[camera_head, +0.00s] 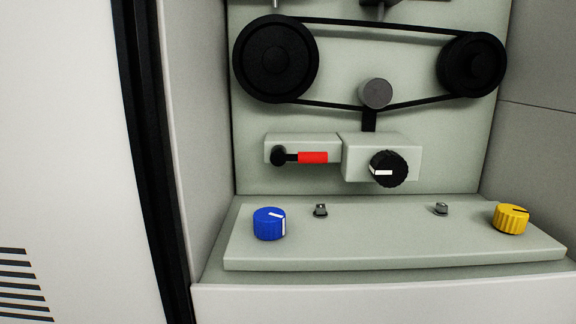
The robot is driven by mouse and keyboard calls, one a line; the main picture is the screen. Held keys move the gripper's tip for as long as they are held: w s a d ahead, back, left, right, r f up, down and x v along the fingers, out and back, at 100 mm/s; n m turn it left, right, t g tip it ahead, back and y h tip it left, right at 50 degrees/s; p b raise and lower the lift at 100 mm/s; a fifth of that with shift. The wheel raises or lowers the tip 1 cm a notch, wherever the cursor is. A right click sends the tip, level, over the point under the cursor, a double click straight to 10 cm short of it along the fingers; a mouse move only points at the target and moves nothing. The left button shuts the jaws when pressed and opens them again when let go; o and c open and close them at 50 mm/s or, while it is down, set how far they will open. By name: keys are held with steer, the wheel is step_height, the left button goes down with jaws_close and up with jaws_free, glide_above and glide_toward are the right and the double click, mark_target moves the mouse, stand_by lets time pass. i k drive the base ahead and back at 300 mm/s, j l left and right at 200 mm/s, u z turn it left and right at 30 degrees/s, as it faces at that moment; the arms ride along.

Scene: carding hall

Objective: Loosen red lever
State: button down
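The red lever (312,157) is a short black arm with a red grip. It lies about level, pointing right from its black round pivot (279,156). It is mounted on the front of a pale grey-green block (301,141) on the back panel, left of centre. Nothing touches it or covers it. My gripper is not in view.
Right of the lever is a black knob (389,168) with a white mark. Above, a black belt (365,26) runs over two black pulleys (276,59) and a grey roller (375,93). Below, a ledge (380,235) carries a blue knob (269,223) and a yellow knob (511,218).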

mark_target(278, 156)
steer(key=k, duration=0.95)
